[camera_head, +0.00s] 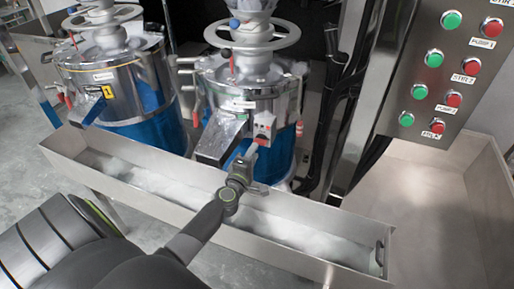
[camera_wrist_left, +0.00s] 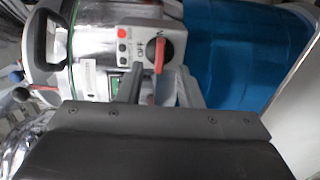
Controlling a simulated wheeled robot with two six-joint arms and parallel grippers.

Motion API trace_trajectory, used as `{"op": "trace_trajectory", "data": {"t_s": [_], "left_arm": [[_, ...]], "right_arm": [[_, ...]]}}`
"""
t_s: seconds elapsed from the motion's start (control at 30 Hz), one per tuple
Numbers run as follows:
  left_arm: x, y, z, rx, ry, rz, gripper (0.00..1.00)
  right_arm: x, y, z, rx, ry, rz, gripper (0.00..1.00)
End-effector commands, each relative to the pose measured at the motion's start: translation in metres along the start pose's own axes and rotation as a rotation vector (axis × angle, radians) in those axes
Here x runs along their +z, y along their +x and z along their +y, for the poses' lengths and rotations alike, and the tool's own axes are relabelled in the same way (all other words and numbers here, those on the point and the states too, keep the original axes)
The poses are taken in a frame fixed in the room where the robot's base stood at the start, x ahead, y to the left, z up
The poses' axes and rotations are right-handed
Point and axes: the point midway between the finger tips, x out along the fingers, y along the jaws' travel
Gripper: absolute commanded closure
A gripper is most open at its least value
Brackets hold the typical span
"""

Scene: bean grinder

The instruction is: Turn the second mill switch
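The mill on the right (camera_head: 252,95) has a steel top, a blue lower body and a small switch box (camera_head: 264,127) on its front. In the left wrist view the switch box (camera_wrist_left: 128,46) carries a black round dial with a red lever (camera_wrist_left: 159,55), the word OFF beside it, and small red buttons. My left gripper (camera_head: 250,156) is just in front of and below the switch box. In the left wrist view its two fingers (camera_wrist_left: 157,88) are apart, with the red lever just beyond the gap; contact is not visible. My right gripper is not in view.
A long steel trough (camera_head: 120,168) with pale material runs beneath the mills. A similar mill (camera_head: 115,75) stands at the left. A steel chute (camera_head: 220,136) sits left of the switch box. A panel (camera_head: 450,65) with green and red buttons is at the upper right.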

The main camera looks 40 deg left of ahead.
Motion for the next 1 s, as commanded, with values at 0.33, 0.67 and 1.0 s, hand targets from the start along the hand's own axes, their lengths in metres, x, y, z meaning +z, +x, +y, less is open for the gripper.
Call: {"op": "trace_trajectory", "data": {"t_s": [0.33,0.67,1.0], "left_arm": [[0.000,0.037,0.000,0.000,0.001,-0.001,0.67],[0.000,0.038,0.000,0.000,0.001,-0.001,0.70],[0.000,0.038,0.000,0.000,0.001,-0.001,1.00]], "right_arm": [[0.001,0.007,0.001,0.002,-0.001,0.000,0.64],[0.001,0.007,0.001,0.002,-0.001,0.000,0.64],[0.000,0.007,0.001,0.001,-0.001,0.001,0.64]]}}
